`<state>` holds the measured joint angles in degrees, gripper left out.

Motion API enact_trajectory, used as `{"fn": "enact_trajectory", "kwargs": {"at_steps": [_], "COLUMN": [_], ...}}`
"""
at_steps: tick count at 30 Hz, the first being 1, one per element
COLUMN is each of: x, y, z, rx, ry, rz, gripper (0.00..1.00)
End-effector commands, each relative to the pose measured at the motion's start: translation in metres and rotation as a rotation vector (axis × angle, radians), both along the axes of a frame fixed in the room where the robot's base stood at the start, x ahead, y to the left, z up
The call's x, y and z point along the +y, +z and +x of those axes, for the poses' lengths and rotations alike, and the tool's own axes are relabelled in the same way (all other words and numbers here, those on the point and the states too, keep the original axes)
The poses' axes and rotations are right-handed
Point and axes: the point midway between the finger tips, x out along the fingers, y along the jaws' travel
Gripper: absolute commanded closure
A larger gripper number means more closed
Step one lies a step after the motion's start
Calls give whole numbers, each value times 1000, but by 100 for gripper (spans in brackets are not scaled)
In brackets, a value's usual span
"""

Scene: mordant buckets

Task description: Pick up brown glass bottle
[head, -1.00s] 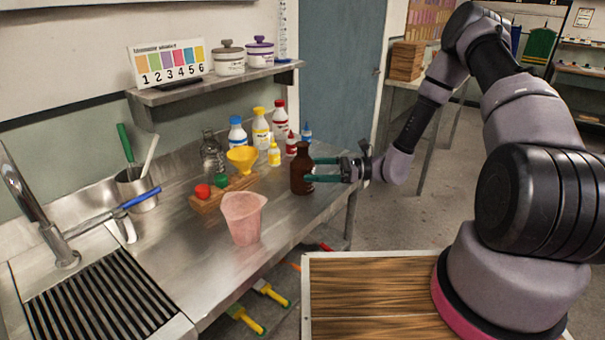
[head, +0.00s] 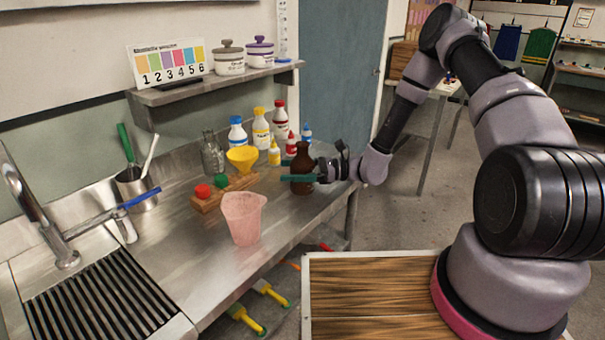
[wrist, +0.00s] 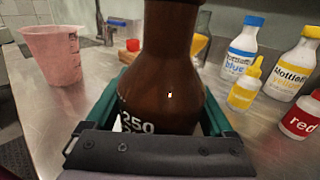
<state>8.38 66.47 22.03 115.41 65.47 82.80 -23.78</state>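The brown glass bottle (head: 303,158) stands upright on the steel counter near its right end. In the wrist view the bottle (wrist: 168,75) fills the middle, with a white "250" mark low on its side. My gripper (head: 296,170) reaches in level from the right, its green fingers on either side of the bottle. In the wrist view a narrow gap shows between the fingers and the glass, so the gripper looks open around the bottle. The fingertips are partly hidden behind the bottle.
Close behind the bottle stand a red-labelled small bottle (head: 292,144), a yellow one (head: 274,154) and larger dye bottles (head: 261,128). A pink beaker (head: 243,218), yellow funnel (head: 242,158) and wooden rack (head: 207,202) stand to the left. A shelf (head: 215,82) hangs above.

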Motion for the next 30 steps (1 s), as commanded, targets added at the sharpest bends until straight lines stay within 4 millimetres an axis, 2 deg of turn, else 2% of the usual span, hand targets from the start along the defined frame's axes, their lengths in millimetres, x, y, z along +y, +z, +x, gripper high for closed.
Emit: {"fn": "enact_trajectory", "kwargs": {"at_steps": [1, 2, 10, 14, 17, 24, 30], "x": [0, 0, 0, 0, 0, 0, -2], "y": [0, 0, 2, 11, 25, 72, 96], "z": [0, 0, 0, 1, 1, 0, 3], "rx": [0, 0, -1, -2, -3, -4, -2], "ry": [0, 0, 0, 0, 0, 0, -18], "rz": [0, 0, 1, 1, 1, 1, 0], "gripper": [88, 99, 100, 100, 100, 100, 100]}}
